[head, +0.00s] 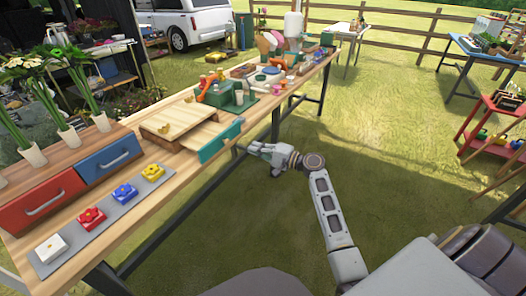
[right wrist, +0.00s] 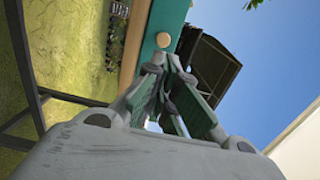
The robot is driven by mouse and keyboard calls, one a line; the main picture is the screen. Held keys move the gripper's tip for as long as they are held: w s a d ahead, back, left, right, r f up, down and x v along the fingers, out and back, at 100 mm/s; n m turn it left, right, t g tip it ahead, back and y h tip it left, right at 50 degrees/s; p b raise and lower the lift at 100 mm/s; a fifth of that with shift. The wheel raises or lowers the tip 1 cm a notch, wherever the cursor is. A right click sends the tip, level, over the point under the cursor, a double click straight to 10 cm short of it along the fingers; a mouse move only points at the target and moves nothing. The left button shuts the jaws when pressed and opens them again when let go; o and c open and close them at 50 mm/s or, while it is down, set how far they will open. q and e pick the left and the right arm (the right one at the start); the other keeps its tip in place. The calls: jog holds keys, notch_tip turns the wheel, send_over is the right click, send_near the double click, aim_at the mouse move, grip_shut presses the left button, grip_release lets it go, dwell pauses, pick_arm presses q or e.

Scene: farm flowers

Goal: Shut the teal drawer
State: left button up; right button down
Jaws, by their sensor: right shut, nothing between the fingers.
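The teal drawer (head: 213,146) sits at the table's right edge, its teal front standing out from the pale wooden box (head: 172,113) behind it. My left gripper is not in view.
The long wooden table (head: 262,118) carries a red drawer (head: 42,203), a blue drawer (head: 108,158), a grey strip (head: 100,222) with coloured blocks, and a green tray (head: 252,104) behind the teal drawer. Open grass (head: 400,150) lies to the right of the table.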

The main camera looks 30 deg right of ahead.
send_near(225, 138)
jog(key=x, duration=0.2)
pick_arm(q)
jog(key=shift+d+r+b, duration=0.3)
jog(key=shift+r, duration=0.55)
pick_arm(e)
jog(key=shift+x, duration=1.2)
jog(key=shift+w+f, duration=0.15)
